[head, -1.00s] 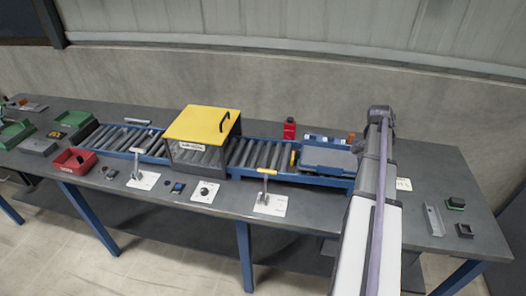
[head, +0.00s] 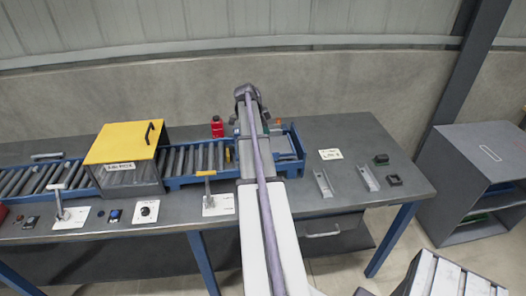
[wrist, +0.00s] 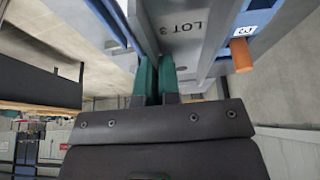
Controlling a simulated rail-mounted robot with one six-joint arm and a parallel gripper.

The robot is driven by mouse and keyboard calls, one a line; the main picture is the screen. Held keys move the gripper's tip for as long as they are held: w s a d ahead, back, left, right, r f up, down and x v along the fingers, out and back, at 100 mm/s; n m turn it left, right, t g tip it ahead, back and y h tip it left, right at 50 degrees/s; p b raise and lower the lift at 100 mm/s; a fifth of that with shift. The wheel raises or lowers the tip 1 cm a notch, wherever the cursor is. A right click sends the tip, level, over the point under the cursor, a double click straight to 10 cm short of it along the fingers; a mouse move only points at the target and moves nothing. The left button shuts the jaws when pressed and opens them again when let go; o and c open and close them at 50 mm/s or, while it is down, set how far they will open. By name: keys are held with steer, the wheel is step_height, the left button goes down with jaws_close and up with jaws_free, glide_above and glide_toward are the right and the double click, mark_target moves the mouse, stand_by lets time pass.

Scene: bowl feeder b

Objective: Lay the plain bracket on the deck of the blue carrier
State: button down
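Two grey metal channel brackets lie on the bench right of my arm in the head view, a left one (head: 323,183) and a right one (head: 368,177). I cannot tell which is plain. The blue carrier (head: 290,152) at the conveyor's right end is partly hidden by my arm. My gripper (head: 266,128) is mostly hidden behind the arm, near the carrier's back side. In the wrist view, its two teal fingers (wrist: 154,76) are close together against a grey surface marked LOT 3 (wrist: 185,25). Whether they grip anything is unclear.
An orange peg (wrist: 241,55) stands beside a white code tag (wrist: 243,27) near the fingers. A yellow-topped cover (head: 125,143) spans the rollers. Small dark blocks (head: 393,180) lie at the bench's right.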

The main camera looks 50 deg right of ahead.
step_height(320, 180, down, 7)
steer(key=b, duration=0.5)
steer(key=shift+r, duration=0.3)
steer(key=c, duration=1.8)
jaws_free()
steer(key=shift+f, duration=0.25)
steer(key=o, duration=0.5)
steer(key=shift+c, duration=0.2)
steer(key=shift+r, duration=0.15)
